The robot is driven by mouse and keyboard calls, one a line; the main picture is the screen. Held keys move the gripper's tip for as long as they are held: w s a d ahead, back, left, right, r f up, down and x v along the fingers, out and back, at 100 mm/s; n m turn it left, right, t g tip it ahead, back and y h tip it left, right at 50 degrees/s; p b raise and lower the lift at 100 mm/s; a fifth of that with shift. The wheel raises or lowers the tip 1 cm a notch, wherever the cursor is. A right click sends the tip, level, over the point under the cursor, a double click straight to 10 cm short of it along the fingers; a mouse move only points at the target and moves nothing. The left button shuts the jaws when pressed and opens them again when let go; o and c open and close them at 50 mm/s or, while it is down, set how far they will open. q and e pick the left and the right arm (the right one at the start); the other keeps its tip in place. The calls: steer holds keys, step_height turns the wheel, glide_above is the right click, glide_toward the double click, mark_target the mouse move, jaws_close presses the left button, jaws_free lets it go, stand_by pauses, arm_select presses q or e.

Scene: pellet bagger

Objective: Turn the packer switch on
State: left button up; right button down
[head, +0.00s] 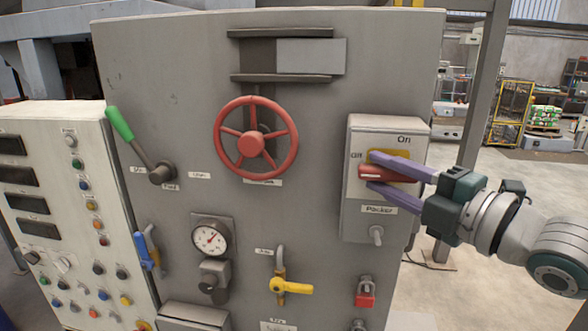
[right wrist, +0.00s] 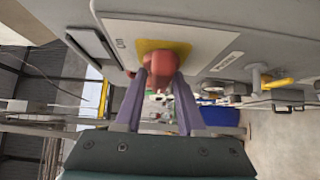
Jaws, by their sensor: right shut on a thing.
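The packer switch has a red handle (head: 384,173) on a yellow plate (head: 402,155), set in a grey box (head: 372,129) marked Off, On and Packer. The handle lies roughly level, its left end near the Off label. My right gripper (head: 374,172) reaches in from the right, with one purple finger above the handle and one below, shut on it. In the right wrist view the red handle (right wrist: 156,66) sits between the fingertips, in front of the yellow plate (right wrist: 178,47). My left gripper is not in view.
The grey panel also carries a red handwheel (head: 250,142), a green-handled lever (head: 119,124), a gauge (head: 210,239), a yellow valve handle (head: 291,287) and a red padlock (head: 365,293). A control cabinet (head: 75,207) with buttons stands at the left. Open floor lies at the right.

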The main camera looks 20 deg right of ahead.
steer(key=shift+d+f, duration=0.1)
steer(key=shift+d, duration=0.05)
steer(key=shift+f+m+t+b, duration=0.2)
steer(key=shift+m+t+b, duration=0.15)
steer(key=shift+b, duration=0.45)
steer(key=m+t+h+b, duration=0.2)
steer(key=m+h+b, duration=0.1)
steer(key=m+b, duration=0.3)
steer(key=m+t+h+b, duration=0.3)
steer(key=m+h+b, duration=0.1)
steer(key=m+b, duration=0.2)
steer(key=m+t+h+b, duration=0.2)
steer(key=m+h+b, duration=0.2)
steer(key=m+b, duration=0.2)
steer(key=shift+d+f+b, duration=0.1)
steer(key=shift+f+b, duration=0.05)
steer(key=shift+b, duration=0.25)
steer(key=shift+r+m+g+h+b, duration=0.1)
steer(key=shift+m+g+h+b, duration=0.55)
steer(key=shift+m+h, duration=1.3)
steer(key=shift+r+m+g+h+b, duration=0.1)
steer(key=shift+m+g+h+b, duration=0.55)
steer(key=shift+m+h, duration=1.25)
steer(key=shift+m+b, duration=0.3)
steer(key=shift+m, duration=0.2)
steer(key=c, duration=0.9)
jaws_free()
steer(key=shift+o, duration=0.9)
steer(key=shift+r, duration=0.25)
